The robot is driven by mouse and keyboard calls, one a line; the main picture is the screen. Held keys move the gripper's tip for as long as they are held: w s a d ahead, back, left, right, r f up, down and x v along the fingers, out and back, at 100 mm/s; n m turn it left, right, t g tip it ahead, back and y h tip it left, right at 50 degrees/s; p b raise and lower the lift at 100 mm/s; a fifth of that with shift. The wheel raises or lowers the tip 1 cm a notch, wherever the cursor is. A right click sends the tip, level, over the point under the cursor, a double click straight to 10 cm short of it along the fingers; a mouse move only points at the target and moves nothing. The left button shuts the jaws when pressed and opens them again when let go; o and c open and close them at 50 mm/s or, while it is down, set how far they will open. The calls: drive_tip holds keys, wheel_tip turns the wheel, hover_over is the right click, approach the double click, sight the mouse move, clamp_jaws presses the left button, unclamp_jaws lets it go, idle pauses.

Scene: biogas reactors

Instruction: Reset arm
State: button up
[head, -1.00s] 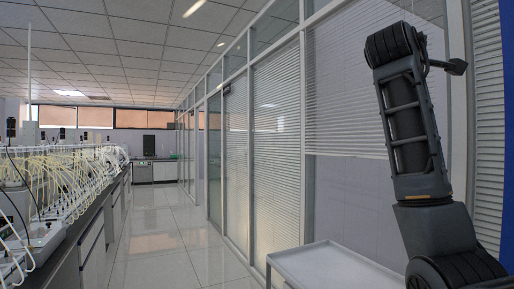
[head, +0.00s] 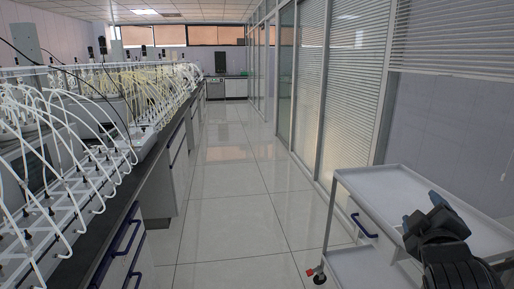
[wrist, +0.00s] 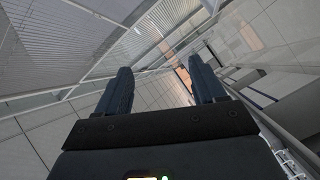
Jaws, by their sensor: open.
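My gripper (head: 422,211) shows at the lower right of the head view, in front of the white trolley. In the wrist view my gripper (wrist: 160,88) has its two dark fingers spread apart. Nothing is between them, only the floor and aisle beyond. The rest of my arm is mostly out of the head view.
A white trolley (head: 375,178) with a blue-handled drawer and castors stands at the right, by the glass partition (head: 310,95). A long dark bench (head: 150,185) with reactors and many pale tubes (head: 75,165) runs along the left. The tiled aisle (head: 228,190) between is clear.

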drive_tip(key=s+a+f+m+y, duration=0.1)
drive_tip(key=s+a+f+y, duration=0.1)
drive_tip(key=s+a+f, duration=0.4)
drive_tip(key=s+a+f+y, duration=0.1)
drive_tip(key=s+a+f, duration=0.15)
drive_tip(key=s, duration=0.45)
drive_tip(key=s+a+f+m+y, duration=0.1)
drive_tip(key=s+a+f+y, duration=0.15)
drive_tip(key=s+f, duration=0.4)
drive_tip(key=s+a+r+m+y, duration=0.1)
drive_tip(key=s+a+r+m, duration=0.1)
drive_tip(key=s, duration=1)
drive_tip(key=s+a+r+m+y, duration=0.1)
drive_tip(key=s+a+r+m, duration=0.1)
drive_tip(key=s, duration=1)
drive_tip(key=shift+s+a+r+m, duration=0.3)
drive_tip(key=shift+a+r, duration=0.15)
drive_tip(key=shift+a, duration=0.1)
